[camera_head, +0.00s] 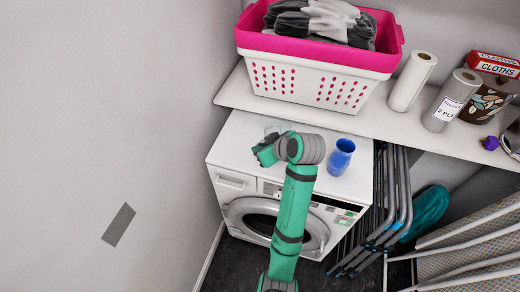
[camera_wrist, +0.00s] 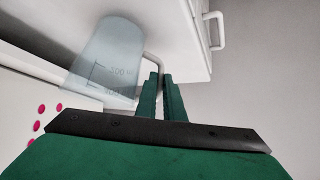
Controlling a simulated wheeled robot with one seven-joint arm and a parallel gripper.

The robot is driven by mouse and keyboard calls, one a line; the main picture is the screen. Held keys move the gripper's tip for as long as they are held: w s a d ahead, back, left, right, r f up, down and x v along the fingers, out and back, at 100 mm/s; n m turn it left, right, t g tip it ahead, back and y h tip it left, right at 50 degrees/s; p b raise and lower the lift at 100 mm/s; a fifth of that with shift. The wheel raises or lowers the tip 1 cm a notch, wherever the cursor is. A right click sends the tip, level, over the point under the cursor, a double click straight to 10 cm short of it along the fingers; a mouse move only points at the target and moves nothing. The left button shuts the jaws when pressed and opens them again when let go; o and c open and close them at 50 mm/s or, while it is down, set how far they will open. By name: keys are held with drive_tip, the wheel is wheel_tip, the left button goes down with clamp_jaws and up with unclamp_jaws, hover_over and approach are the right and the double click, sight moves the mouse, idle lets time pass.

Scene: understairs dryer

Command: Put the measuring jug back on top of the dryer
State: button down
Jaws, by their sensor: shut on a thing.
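The measuring jug is a clear, pale plastic vessel with graduation marks. In the wrist view the jug (camera_wrist: 108,60) fills the upper left, with its thin handle between my fingers. My gripper (camera_wrist: 162,92) is shut on that handle. In the head view the jug (camera_head: 274,128) shows faintly behind my gripper (camera_head: 262,150), over the back left of the dryer top. The white dryer (camera_head: 228,152) stands below the shelf. I cannot tell whether the jug's base touches the dryer top. My gripper and wrist hide part of the jug.
A blue cup (camera_head: 341,158) stands on the dryer top to the right of my wrist. A shelf (camera_head: 235,92) above bears a pink and white laundry basket (camera_head: 310,85) and paper rolls (camera_head: 412,80). Folded chairs (camera_head: 385,205) lean at the dryer's right. A wall closes the left.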

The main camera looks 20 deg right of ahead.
drive_tip(key=shift+f, duration=0.4)
drive_tip(key=shift+f, duration=0.1)
drive_tip(key=c, duration=1.9)
unclamp_jaws()
drive_tip(key=shift+o, duration=0.2)
drive_tip(key=shift+w, duration=0.1)
drive_tip(key=v, duration=1.2)
drive_tip(key=shift+d, duration=0.1)
